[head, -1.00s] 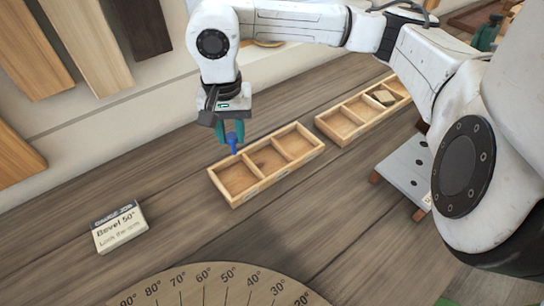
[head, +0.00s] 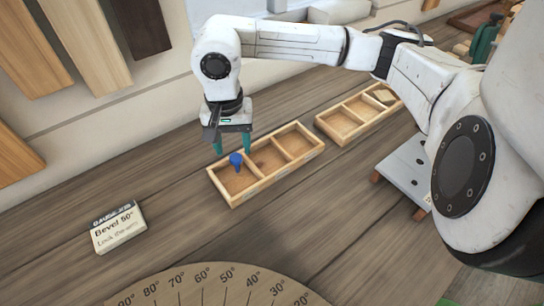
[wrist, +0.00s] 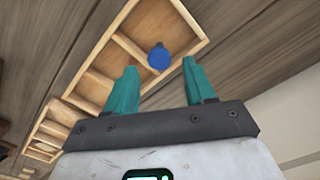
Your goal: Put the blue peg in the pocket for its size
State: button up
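The blue peg (head: 236,160) stands in the left compartment of the nearer three-pocket wooden tray (head: 262,184). In the wrist view the peg (wrist: 158,57) shows as a round blue end inside an end pocket of the tray (wrist: 205,17). My gripper (head: 232,147) is above the back of that compartment with its teal fingers apart. In the wrist view the gripper (wrist: 165,80) is open and nothing is between its fingertips. The peg is clear of both fingers. The peg's lower end is hard to see.
A second wooden tray (head: 341,138) stands behind to the right, with a light block (head: 383,96) in its far pocket. A label card (head: 118,229) lies at the left. An angle dial (head: 222,289) is at the front. Bare bench lies between them.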

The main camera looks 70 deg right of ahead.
jog(key=shift+o, duration=0.3)
jog(key=shift+r, duration=0.1)
jog(key=shift+r, duration=0.3)
notch_tip(320, 180, up, 10)
jog(key=b, duration=0.2)
jog(key=shift+a, duration=0.1)
dwell(0.3)
